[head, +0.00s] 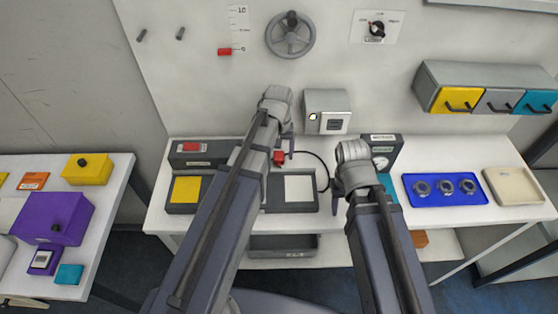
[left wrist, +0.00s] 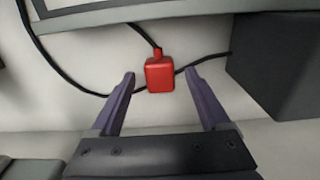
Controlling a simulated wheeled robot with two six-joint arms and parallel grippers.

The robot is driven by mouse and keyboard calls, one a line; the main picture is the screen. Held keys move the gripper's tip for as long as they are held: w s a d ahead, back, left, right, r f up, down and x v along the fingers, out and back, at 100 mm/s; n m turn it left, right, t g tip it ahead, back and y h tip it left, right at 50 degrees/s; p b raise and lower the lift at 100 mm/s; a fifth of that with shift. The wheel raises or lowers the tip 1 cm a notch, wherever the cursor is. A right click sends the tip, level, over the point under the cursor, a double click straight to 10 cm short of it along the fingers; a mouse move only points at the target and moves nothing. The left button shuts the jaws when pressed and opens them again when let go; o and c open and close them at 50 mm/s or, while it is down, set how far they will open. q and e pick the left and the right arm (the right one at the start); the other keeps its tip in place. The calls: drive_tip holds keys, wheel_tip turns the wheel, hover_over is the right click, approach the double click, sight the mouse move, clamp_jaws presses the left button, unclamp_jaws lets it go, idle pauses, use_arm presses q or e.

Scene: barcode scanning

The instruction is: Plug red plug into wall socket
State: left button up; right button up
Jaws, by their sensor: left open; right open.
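The red plug (head: 279,158) lies at the back of the workbench with a black cable running from it. In the left wrist view the plug (left wrist: 160,75) lies between the spread fingertips of my left gripper (left wrist: 160,82), with gaps on both sides. My left gripper (head: 280,151) is open and not closed on it. My right gripper (head: 338,188) is open over the bench, right of the white pad, mostly hidden by its own arm. A grey wall box (head: 327,111) with a dark front panel is behind; I cannot tell whether it is the socket.
A grey unit with a yellow pad (head: 186,190) and one with a white pad (head: 299,188) sit at the front. A gauge box (head: 384,150) stands near my right arm. A blue tray (head: 410,199) of rings and a beige tray (head: 514,185) are right.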

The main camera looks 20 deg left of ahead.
use_arm(q)
clamp_jaws()
idle(0.7)
